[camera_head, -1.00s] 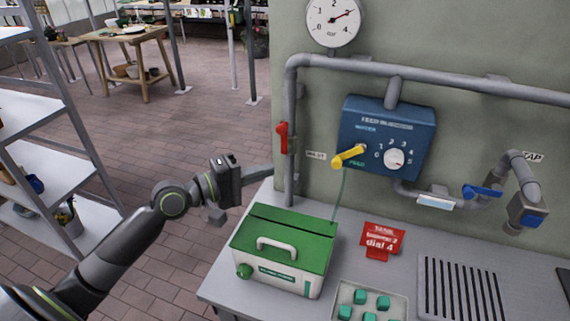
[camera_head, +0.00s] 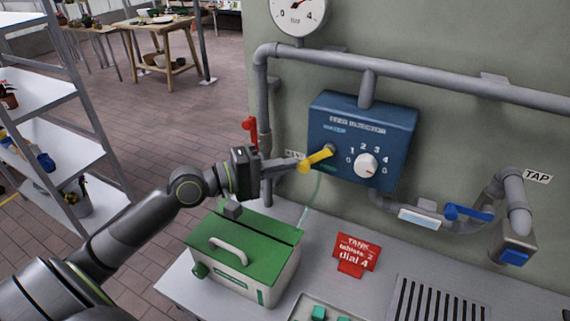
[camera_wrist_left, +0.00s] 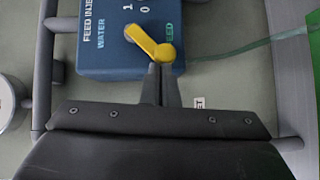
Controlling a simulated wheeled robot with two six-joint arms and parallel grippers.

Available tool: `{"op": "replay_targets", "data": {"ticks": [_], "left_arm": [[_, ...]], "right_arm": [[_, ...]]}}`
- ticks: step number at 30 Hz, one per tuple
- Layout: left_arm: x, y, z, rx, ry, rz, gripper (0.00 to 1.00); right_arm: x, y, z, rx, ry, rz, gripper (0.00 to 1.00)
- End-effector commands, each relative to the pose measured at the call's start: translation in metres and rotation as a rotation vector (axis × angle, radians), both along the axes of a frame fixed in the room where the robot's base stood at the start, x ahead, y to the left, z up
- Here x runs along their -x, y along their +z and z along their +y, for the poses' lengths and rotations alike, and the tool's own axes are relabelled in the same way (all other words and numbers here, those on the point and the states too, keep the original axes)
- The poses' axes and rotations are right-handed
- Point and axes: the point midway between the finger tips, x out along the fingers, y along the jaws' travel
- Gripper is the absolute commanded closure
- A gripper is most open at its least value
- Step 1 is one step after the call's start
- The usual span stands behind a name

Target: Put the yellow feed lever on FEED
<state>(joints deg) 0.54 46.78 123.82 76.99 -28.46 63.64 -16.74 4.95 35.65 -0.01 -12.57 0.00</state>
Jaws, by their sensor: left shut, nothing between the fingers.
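The yellow feed lever (camera_head: 318,159) is on the front of the blue feed injector box (camera_head: 388,126). Its knob end points down and left from the pivot. In the left wrist view the lever (camera_wrist_left: 148,42) has its knob near the green FEED lettering (camera_wrist_left: 169,30), on the side away from WATER (camera_wrist_left: 101,34). My left gripper (camera_head: 296,165) is shut and empty, its tips right at the knob. In the left wrist view the closed fingertips (camera_wrist_left: 160,70) meet or overlap the knob; I cannot tell whether they touch. My right gripper is not in view.
A white dial (camera_head: 366,166) sits right of the lever. A red-handled valve (camera_head: 250,130) and grey pipe (camera_head: 263,90) are at the left. Below stand a green-lidded box (camera_head: 245,245) and a red sign (camera_head: 355,253). A blue tap handle (camera_head: 468,213) is at the right.

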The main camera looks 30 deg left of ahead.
Motion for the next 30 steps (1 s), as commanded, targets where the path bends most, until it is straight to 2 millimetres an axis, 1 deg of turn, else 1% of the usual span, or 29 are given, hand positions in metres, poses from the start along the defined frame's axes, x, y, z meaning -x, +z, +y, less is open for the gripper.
{"op": "replay_targets", "data": {"ticks": [3,7,10,14,17,30], "left_arm": [[0.000,0.001,0.000,0.000,-0.001,-0.001,1.00],[0.000,0.001,0.000,0.000,0.000,-0.001,1.00],[0.000,-0.001,-0.001,0.008,0.000,-0.002,1.00],[-0.001,-0.008,-0.005,0.061,-0.001,-0.005,1.00],[-0.001,-0.011,-0.008,0.107,0.000,-0.008,1.00],[-0.001,-0.008,-0.009,0.117,-0.001,-0.009,1.00]], "right_arm": [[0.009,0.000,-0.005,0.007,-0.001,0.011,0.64],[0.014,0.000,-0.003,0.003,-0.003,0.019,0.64],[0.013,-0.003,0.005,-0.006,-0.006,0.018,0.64],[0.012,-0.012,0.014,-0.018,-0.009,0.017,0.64],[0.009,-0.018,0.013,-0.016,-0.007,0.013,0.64],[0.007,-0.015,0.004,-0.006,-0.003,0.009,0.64]]}}
